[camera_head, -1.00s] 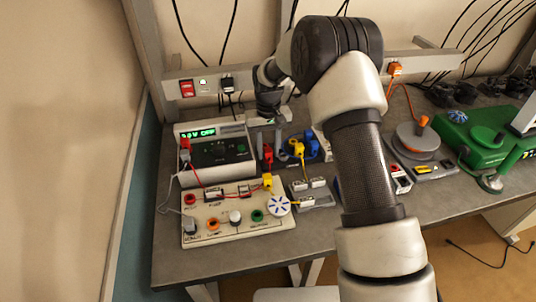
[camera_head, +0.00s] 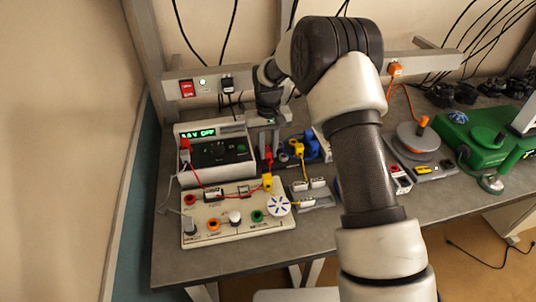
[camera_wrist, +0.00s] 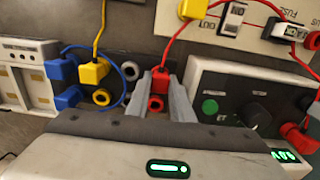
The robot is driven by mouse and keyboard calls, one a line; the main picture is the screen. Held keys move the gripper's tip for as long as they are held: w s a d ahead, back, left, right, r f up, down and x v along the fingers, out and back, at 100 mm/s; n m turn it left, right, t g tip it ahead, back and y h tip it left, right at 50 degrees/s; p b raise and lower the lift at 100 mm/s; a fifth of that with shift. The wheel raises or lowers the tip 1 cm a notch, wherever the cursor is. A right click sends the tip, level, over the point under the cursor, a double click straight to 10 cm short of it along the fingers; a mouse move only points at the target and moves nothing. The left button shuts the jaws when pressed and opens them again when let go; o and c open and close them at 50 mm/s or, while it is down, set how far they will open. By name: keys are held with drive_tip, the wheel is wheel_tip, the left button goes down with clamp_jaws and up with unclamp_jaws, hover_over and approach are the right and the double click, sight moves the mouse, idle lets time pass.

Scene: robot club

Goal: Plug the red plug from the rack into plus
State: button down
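The red plug (camera_wrist: 158,80) stands in the dark rack (camera_wrist: 130,72), with a red wire rising from it. In the head view the plug (camera_head: 268,154) is below my gripper. My gripper (camera_wrist: 160,92) has one finger on each side of the plug, close against it; it also shows in the head view (camera_head: 268,143). A power supply (camera_head: 213,152) with a green display stands to the left, with another red plug (camera_head: 185,144) at its left side. A red-ringed socket (camera_head: 190,200) is on the pale panel (camera_head: 205,239). I cannot read a plus mark.
Yellow plugs (camera_wrist: 94,73) and blue plugs (camera_wrist: 62,70) with wires sit left of the red plug in the wrist view. A green device (camera_head: 490,143) is far right. The front table strip is clear.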

sight(268, 150)
drive_tip(key=c, duration=2.2)
unclamp_jaws()
clamp_jaws()
drive_tip(key=shift+r+p, duration=0.65)
drive_tip(key=shift+r, duration=0.5)
drive_tip(key=shift+r+p, duration=0.95)
drive_tip(key=shift+r, duration=0.8)
